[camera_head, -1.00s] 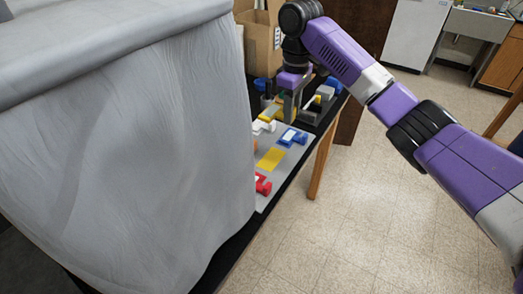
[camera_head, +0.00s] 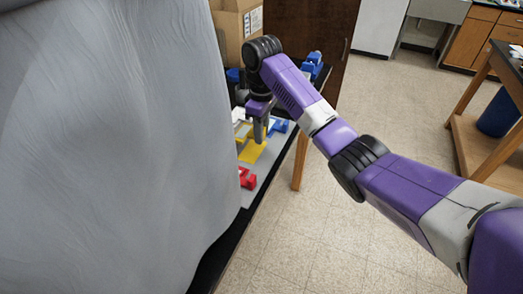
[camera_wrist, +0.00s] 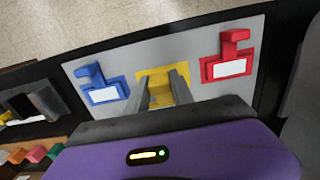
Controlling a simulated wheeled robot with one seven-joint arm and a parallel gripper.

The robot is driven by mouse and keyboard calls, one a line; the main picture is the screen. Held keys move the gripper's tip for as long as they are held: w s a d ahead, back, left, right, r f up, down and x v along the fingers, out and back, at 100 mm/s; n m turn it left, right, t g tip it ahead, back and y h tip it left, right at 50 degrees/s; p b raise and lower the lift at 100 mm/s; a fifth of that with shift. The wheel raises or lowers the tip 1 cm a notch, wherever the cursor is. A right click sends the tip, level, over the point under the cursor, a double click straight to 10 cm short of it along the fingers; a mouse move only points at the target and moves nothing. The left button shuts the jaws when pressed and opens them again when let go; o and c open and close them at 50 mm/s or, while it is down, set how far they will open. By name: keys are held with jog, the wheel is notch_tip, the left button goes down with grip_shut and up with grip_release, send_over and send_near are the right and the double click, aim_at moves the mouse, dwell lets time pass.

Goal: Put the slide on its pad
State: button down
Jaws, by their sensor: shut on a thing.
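My gripper (camera_head: 259,138) points down over the yellow pad (camera_head: 250,154) on the grey board. In the wrist view my gripper (camera_wrist: 160,84) has its two fingers reaching over the same pad (camera_wrist: 184,77). The fingers are a little apart and shut on the slide, which I can barely tell from the yellow behind it. The height of the slide above the pad and whether they touch cannot be told. The fingers hide part of the pad.
A blue piece (camera_wrist: 101,87) and a red piece (camera_wrist: 230,62), each with a white patch, flank the pad on the grey board (camera_wrist: 205,92). A large grey covered shape (camera_head: 110,150) hides the table's left side. A cardboard box (camera_head: 237,28) stands behind.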

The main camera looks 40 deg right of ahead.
aim_at(262, 153)
jog(key=shift+f, duration=2.85)
jog(key=shift+f, duration=0.15)
jog(key=c, duration=1.1)
grip_release()
notch_tip(262, 153, up, 12)
jog(key=p, duration=0.3)
jog(key=shift+s, duration=0.1)
